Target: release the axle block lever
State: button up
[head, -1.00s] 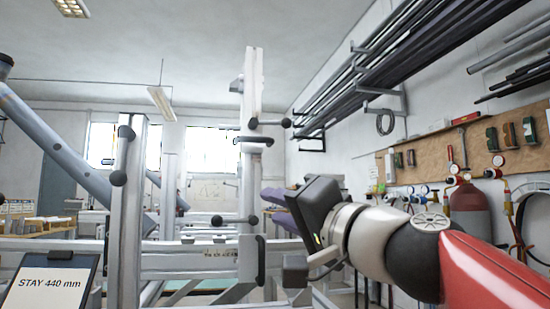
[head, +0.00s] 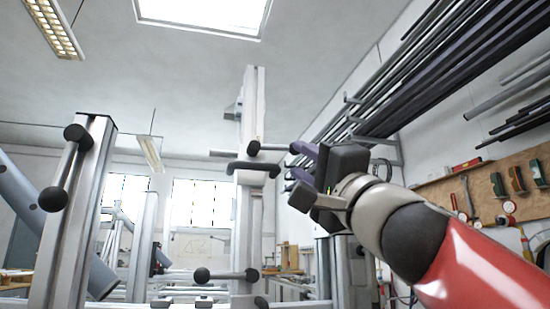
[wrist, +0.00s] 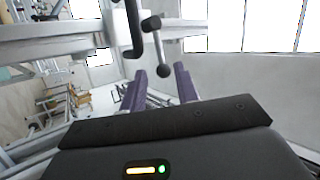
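A lever with a black hub and grey rod (head: 272,147) sits on the upright silver post (head: 252,110) in the head view. I take it to be the axle block lever, though no label shows. A black curved handle (head: 253,168) is just below it. In the wrist view the lever (wrist: 157,46) hangs from its hub to a dark ball end, just ahead of and between my fingertips. My gripper (head: 300,163) is open, its two purple fingers apart and nothing held. It also shows in the wrist view (wrist: 160,70). The lever's far end is partly hidden by a finger in the head view.
Another lever (head: 228,275) is lower on the central post. The left post (head: 75,210) carries a lever (head: 65,170) too. Wall racks of metal bars (head: 440,75) and a tool board (head: 490,190) are at the right. Open air lies between the left and central posts.

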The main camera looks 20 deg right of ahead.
aim_at(284, 149)
jog(key=p+x, duration=0.3)
jog(key=x, duration=0.4)
jog(key=shift+r, duration=0.1)
grip_shut()
